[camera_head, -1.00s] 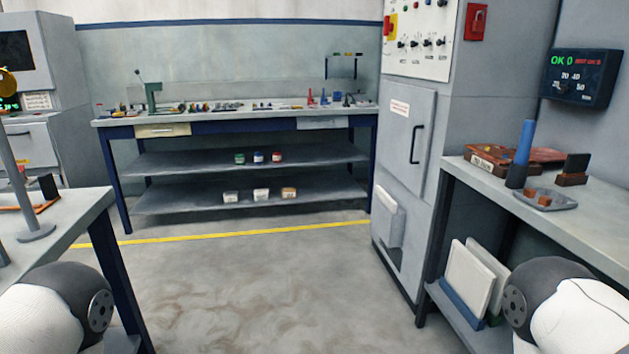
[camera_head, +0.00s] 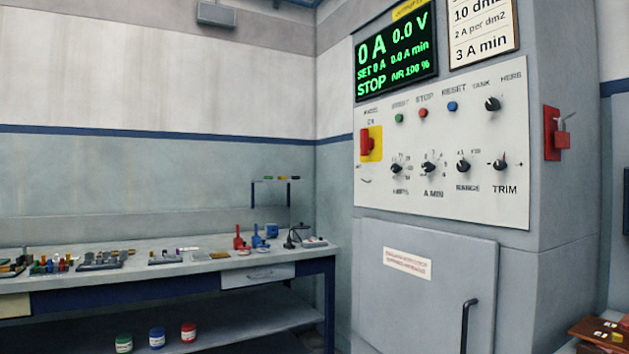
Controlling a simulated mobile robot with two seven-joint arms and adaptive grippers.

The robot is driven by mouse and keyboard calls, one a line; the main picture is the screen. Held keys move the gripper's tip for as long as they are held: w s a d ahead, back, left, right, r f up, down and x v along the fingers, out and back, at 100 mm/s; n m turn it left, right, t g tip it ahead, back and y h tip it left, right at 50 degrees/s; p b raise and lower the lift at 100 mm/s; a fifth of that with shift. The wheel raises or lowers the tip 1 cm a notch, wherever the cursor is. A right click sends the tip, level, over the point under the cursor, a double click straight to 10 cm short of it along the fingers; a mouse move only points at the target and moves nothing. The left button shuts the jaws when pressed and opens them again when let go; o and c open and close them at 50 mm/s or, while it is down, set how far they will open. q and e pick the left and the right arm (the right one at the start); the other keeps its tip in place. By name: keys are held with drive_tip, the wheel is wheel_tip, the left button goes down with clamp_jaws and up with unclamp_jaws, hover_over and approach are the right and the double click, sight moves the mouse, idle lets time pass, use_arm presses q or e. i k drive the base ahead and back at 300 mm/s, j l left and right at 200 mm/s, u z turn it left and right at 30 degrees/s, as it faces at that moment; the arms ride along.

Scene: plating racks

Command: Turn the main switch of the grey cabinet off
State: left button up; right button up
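The grey cabinet (camera_head: 560,120) stands at the right. On its white front panel (camera_head: 440,190) the main switch (camera_head: 368,144) is a red handle on a yellow plate at the left edge. The handle looks upright, below a label that seems to read "ON". Above the panel a black display (camera_head: 396,58) reads 0 A, 0.0 V and STOP in green. Neither of my grippers is in view.
A row of black knobs (camera_head: 429,167) and small coloured buttons (camera_head: 423,113) share the panel. A red lockout box with a padlock (camera_head: 552,133) is on the cabinet's side. A workbench (camera_head: 180,272) with tools stands at the left, near the cabinet.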

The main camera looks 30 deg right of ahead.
sight(367, 143)
drive_tip(key=i+z, duration=0.45)
drive_tip(key=i+j+z, duration=0.2)
drive_tip(key=z, duration=0.2)
drive_tip(key=i+j+z, duration=0.3)
drive_tip(key=z, duration=0.15)
drive_tip(key=i+j+z, duration=0.2)
drive_tip(key=j+z, duration=0.25)
drive_tip(key=l, duration=0.1)
